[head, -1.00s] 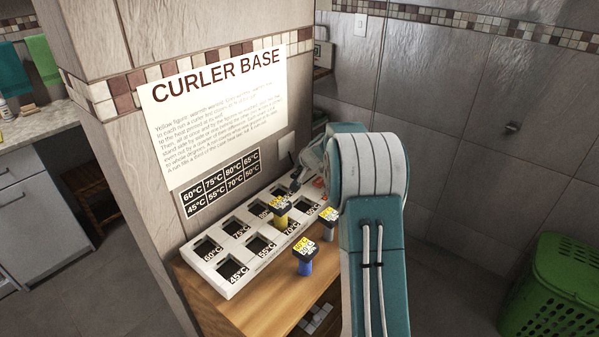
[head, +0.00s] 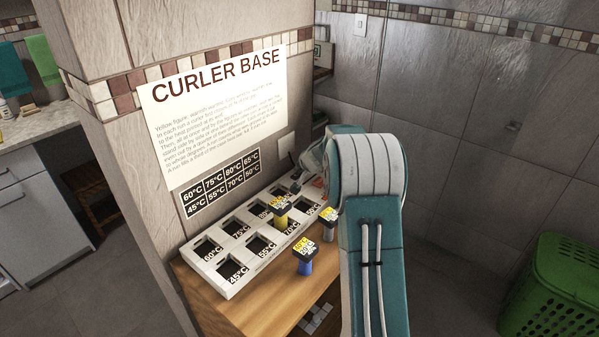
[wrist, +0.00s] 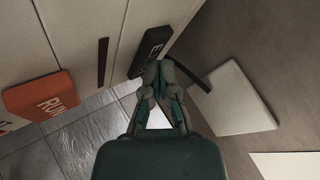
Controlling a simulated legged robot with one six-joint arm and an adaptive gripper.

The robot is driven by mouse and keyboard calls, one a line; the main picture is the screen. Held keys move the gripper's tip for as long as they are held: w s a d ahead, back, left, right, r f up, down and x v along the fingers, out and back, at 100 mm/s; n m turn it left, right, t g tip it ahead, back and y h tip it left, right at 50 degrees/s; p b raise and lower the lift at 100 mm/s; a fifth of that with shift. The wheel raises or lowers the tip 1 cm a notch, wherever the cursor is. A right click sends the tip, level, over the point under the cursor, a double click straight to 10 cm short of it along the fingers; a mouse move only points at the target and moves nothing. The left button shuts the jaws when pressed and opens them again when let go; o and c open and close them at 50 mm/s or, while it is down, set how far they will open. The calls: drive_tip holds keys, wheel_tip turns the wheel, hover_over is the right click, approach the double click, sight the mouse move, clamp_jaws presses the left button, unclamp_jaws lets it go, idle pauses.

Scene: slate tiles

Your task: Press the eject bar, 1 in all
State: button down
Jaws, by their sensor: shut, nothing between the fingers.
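The eject bar (wrist: 151,50) is a dark strip with pale letters on the white curler base, seen in the wrist view; only the start of its word shows. My gripper (wrist: 160,66) is shut and empty, its fingertips overlapping the bar's near end in the picture. I cannot tell whether they touch it or hover just above. The curler base (head: 212,272) shows in the head view as a white tray with rows of labelled square wells. In that view my arm hides much of its far right end.
A red RUN button (wrist: 42,98) lies left of the bar. A yellow curler (head: 281,212) stands at the base; blue (head: 304,262) and grey (head: 328,228) curlers stand at its front. A white wall plate (wrist: 232,98) with a dark cord is close right of my gripper.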

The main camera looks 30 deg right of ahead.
sight(300, 174)
drive_tip(key=shift+r, duration=0.9)
drive_tip(key=shift+r, duration=2.55)
